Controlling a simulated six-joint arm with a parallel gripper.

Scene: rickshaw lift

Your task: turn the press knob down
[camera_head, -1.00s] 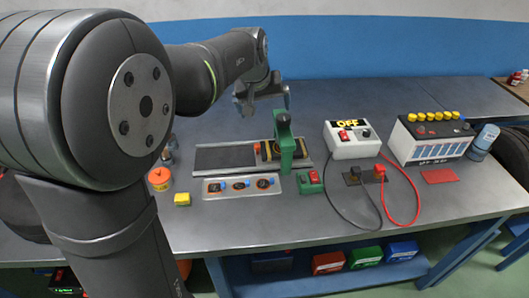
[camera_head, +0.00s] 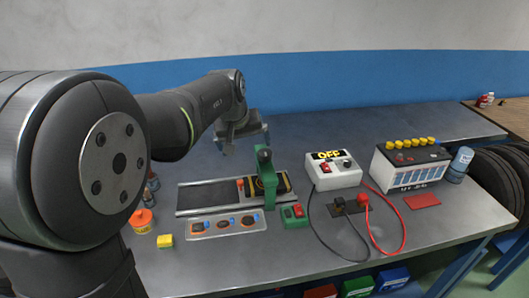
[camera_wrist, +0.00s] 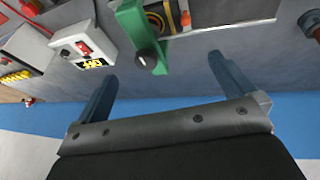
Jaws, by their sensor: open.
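The green press (camera_head: 268,188) stands upright on the bench at the end of a dark track. Its black knob (camera_head: 264,155) sits at the top of the post. In the wrist view the press (camera_wrist: 131,22) is at the upper left, with the knob (camera_wrist: 147,58) facing the camera. My gripper (camera_head: 247,144) is above and behind the press in the head view, open and empty. In the wrist view its two fingers are spread wide and the knob appears between them, nearer the left finger. No contact with the knob shows.
A white box reading OFF (camera_head: 333,174) stands right of the press, with a battery (camera_head: 412,168) beyond. A green box with a red button (camera_head: 293,213) is beside the press base. Red and black cables loop in front. A panel of small parts (camera_head: 215,228) lies front left.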

